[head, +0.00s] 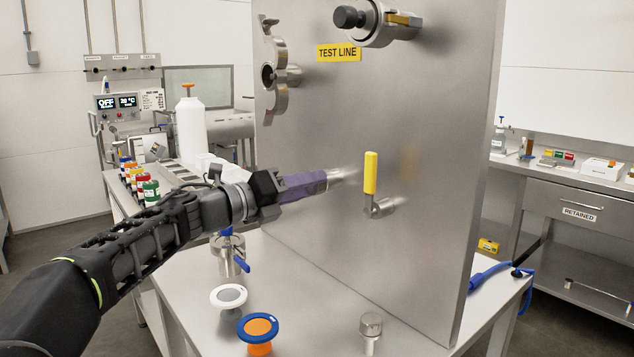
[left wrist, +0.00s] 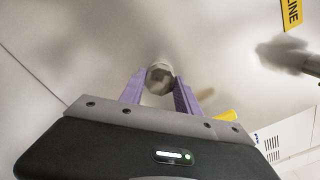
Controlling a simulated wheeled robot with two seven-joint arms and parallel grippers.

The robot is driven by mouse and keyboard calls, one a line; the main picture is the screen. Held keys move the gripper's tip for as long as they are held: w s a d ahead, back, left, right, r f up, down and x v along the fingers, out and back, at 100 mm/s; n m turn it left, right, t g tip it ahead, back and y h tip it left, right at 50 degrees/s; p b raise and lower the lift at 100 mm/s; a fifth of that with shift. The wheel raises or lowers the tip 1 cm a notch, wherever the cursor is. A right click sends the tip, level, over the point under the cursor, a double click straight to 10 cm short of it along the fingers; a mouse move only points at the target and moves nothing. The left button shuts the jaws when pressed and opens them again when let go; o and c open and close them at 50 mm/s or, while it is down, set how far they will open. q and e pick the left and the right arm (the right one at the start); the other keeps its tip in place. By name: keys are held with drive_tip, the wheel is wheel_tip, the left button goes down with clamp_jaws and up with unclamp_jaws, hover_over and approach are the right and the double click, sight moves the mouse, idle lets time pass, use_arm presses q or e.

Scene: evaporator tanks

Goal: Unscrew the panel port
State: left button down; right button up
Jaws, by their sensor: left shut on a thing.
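The upright steel panel (head: 330,130) fills the middle of the head view. My left gripper (head: 325,181) reaches it from the left, with purple fingers shut on a short metal port (head: 344,176) that sticks out of the panel. In the left wrist view the port's round, faceted metal end (left wrist: 159,77) sits between the two purple fingertips (left wrist: 160,90). A valve with an upright yellow handle (head: 370,173) is just right of the port. My right gripper is not in view.
A clamp fitting (head: 278,75) and a black-knobbed fitting (head: 380,22) sit higher on the panel, by the yellow TEST LINE label (head: 338,53). On the table below are a metal cap piece (head: 370,325), a blue-orange disc (head: 258,328) and a white disc (head: 229,297).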

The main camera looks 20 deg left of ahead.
use_arm(q)
drive_tip(key=n+p, duration=0.5)
drive_tip(key=shift+p, duration=0.3)
idle(0.4)
drive_tip(key=n+p, duration=0.5)
drive_tip(key=shift+p, duration=0.4)
